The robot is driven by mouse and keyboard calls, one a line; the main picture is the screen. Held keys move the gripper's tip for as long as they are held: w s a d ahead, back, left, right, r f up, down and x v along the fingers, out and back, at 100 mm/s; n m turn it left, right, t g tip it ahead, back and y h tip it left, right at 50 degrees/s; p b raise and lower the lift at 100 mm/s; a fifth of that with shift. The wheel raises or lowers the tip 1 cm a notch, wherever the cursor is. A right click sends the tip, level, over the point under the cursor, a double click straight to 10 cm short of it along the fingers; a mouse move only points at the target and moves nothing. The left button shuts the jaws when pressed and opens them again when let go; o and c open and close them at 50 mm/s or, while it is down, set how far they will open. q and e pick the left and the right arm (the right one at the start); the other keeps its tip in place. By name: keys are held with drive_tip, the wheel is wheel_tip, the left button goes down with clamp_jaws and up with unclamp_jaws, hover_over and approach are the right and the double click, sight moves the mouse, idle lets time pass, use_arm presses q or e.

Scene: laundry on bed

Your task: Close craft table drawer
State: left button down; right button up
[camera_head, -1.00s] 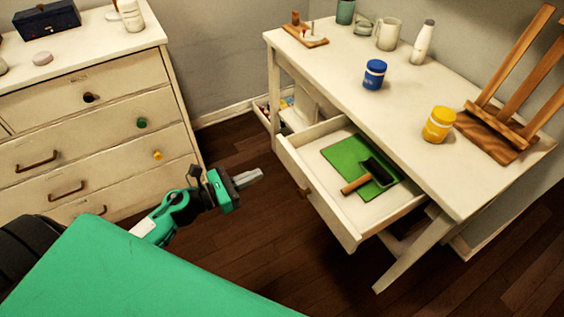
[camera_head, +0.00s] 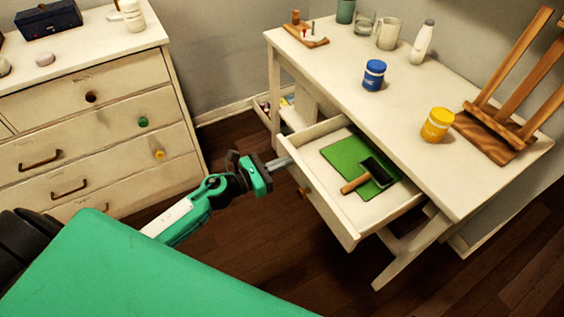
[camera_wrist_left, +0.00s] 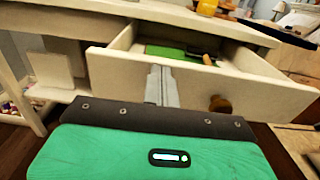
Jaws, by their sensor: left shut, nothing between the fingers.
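The white craft table (camera_head: 410,85) stands at the right in the head view. Its drawer (camera_head: 322,207) is pulled open and holds a green mat (camera_head: 346,154) and a brayer with a black roller (camera_head: 378,171). My left gripper (camera_head: 283,162) is shut and empty, its fingertips at the far end of the drawer front. In the left wrist view the fingers (camera_wrist_left: 160,85) overlap the drawer front (camera_wrist_left: 125,75), to the left of its round wooden knob (camera_wrist_left: 220,104). I cannot tell whether they touch it. My right gripper is not in view.
A white dresser (camera_head: 110,110) with several drawers stands at the left. On the tabletop are a blue jar (camera_head: 374,75), a yellow jar (camera_head: 437,124) and a wooden easel (camera_head: 500,125). Dark wooden floor (camera_head: 270,245) lies free before the drawer.

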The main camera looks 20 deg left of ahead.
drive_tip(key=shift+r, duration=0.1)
use_arm(q)
hover_over(323, 159)
drive_tip(key=b+x, duration=0.1)
drive_tip(key=x, duration=0.5)
drive_tip(key=shift+w, duration=0.1)
drive_tip(key=shift+w+d+b, duration=0.35)
drive_tip(key=shift+w, duration=0.2)
drive_tip(key=shift+w+d, duration=0.2)
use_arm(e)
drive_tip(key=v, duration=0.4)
use_arm(q)
drive_tip(key=shift+a, duration=0.1)
